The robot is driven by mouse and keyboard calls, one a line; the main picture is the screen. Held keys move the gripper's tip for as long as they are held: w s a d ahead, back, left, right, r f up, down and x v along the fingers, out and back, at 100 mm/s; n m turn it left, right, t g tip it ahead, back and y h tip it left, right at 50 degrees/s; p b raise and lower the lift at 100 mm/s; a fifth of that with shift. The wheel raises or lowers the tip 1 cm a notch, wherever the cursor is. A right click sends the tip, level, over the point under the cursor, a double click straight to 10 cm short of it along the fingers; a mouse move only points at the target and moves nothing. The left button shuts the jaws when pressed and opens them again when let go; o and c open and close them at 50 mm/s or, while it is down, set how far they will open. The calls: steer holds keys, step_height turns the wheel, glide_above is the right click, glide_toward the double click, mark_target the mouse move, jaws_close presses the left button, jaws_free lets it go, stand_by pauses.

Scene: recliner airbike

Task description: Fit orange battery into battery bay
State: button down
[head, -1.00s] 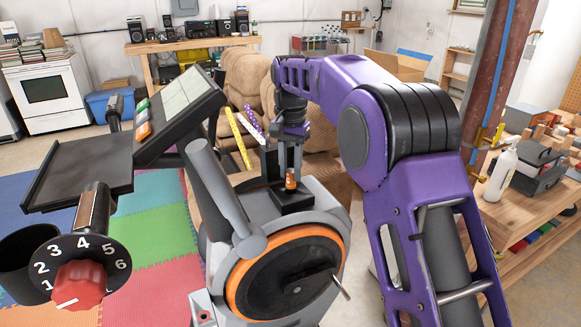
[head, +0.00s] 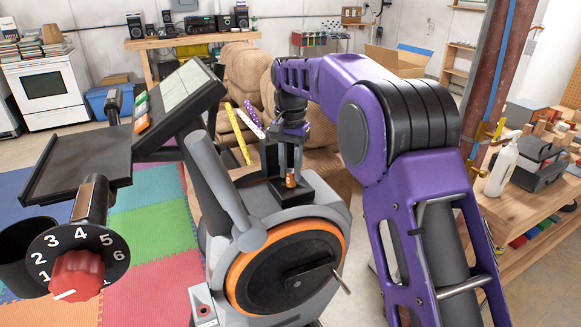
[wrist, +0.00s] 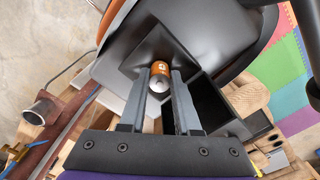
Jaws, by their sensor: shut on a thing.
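The orange battery (wrist: 160,70) has a silvery end and sits between my two fingertips in the wrist view. My gripper (wrist: 158,82) is shut on it. In the head view the battery (head: 292,178) stands upright in my gripper (head: 291,168), at the black battery bay (head: 283,194) on top of the grey exercise bike. In the wrist view the black bay (wrist: 208,106) shows an open dark compartment just right of the fingers. I cannot tell whether the battery's lower end is inside or above the bay.
The bike's orange-rimmed wheel (head: 287,270) is below the bay, and its grey handle (head: 222,185) rises to the left. A red dial (head: 77,274) and black tray (head: 78,160) are in the left foreground. Tan recliners (head: 250,90) stand behind. A wooden workbench (head: 530,205) is at right.

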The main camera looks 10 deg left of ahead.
mark_target(290, 170)
steer(key=shift+f, duration=0.75)
steer(key=c, duration=0.5)
jaws_free()
steer(key=shift+c, duration=0.2)
step_height(290, 170, up, 17)
steer(key=p, duration=0.1)
steer(key=shift+r, duration=0.2)
stand_by(0.4)
